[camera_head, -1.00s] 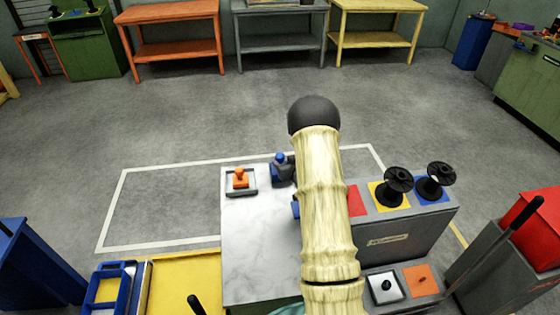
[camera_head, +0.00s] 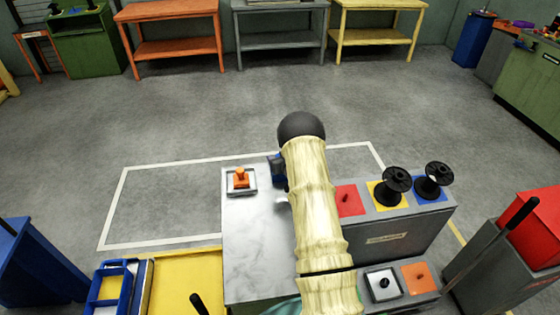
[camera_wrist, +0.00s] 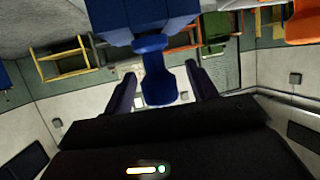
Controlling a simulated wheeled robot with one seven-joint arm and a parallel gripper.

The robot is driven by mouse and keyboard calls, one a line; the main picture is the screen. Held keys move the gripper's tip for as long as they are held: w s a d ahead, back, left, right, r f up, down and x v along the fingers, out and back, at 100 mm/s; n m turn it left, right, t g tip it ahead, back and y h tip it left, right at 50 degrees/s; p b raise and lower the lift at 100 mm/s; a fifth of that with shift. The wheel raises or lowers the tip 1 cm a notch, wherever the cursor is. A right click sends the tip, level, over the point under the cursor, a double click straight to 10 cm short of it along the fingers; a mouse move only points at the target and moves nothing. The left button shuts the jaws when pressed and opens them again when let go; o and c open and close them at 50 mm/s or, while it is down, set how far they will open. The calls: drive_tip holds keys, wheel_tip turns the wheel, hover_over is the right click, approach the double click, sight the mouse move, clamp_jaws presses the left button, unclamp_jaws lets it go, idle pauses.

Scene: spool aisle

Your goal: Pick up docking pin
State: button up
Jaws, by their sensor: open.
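A blue pin-like piece with a rounded end and narrow neck (camera_wrist: 158,80) lies between my gripper's two dark fingers (camera_wrist: 160,72) in the wrist view. The fingers are spread, with gaps on both sides of it. Its wide blue body (camera_wrist: 140,12) is at the top of that view. In the head view a blue piece (camera_head: 277,170) stands at the back edge of the white worktop, partly hidden by my arm. I cannot tell which one is named the docking pin. My gripper is hidden behind my arm there.
The marble-topped worktop (camera_head: 250,240) is clear in front of the orange pin. A grey console (camera_head: 400,240) at right carries two black spools (camera_head: 396,185) on yellow and blue squares, and a red square. A blue bin (camera_head: 112,288) lies at lower left. Open floor lies beyond.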

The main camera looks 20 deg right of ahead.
drive_tip(key=shift+w+f, duration=0.2)
drive_tip(key=shift+w, duration=0.4)
drive_tip(key=c, duration=1.1)
drive_tip(key=shift+r, duration=0.1)
wheel_tip(320, 180, up, 10)
drive_tip(key=b, duration=0.1)
drive_tip(key=shift+b, duration=0.4)
